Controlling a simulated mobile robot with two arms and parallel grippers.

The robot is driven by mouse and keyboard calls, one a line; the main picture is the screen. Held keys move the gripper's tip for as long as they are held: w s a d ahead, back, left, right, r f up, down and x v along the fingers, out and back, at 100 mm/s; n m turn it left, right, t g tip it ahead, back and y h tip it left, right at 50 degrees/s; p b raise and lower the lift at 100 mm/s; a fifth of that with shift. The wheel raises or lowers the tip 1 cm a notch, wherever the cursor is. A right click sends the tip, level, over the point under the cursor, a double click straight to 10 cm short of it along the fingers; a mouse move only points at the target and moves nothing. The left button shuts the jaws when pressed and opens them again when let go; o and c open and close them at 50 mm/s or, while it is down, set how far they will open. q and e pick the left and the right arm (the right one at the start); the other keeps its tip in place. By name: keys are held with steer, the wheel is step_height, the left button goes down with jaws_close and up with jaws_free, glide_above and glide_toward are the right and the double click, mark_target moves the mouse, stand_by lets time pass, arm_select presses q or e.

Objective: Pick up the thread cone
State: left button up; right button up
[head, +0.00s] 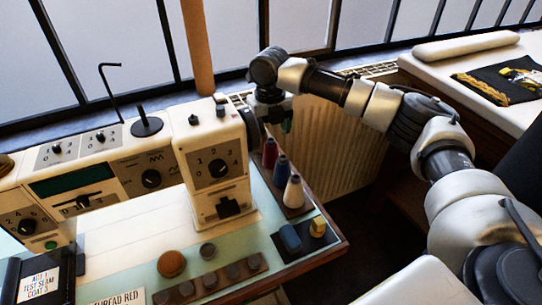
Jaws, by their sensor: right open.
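A row of thread cones stands at the right side of the table, beside the sewing machine. The red cone (269,154) is farthest back, the blue cone (281,170) is in the middle and the cream cone (293,191) is nearest. My right gripper (273,122) points down behind and above the red cone, close to the machine's handwheel. It is open, and its fingertips are partly hidden and small. A dark green patch (288,122) shows at the fingers; I cannot tell what it is. My left gripper is not in view.
The white sewing machine (215,165) stands just left of the cones. A radiator (325,140) is behind right.

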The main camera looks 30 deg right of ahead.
mark_target(271, 140)
steer(key=shift+f, duration=0.35)
steer(key=shift+s+f, duration=0.1)
steer(key=shift+f, duration=0.2)
steer(key=f, duration=0.3)
steer(key=shift+s+a+f, duration=0.1)
steer(key=shift+s+f, duration=0.2)
steer(key=shift+s, duration=0.05)
steer(key=shift+f, duration=0.5)
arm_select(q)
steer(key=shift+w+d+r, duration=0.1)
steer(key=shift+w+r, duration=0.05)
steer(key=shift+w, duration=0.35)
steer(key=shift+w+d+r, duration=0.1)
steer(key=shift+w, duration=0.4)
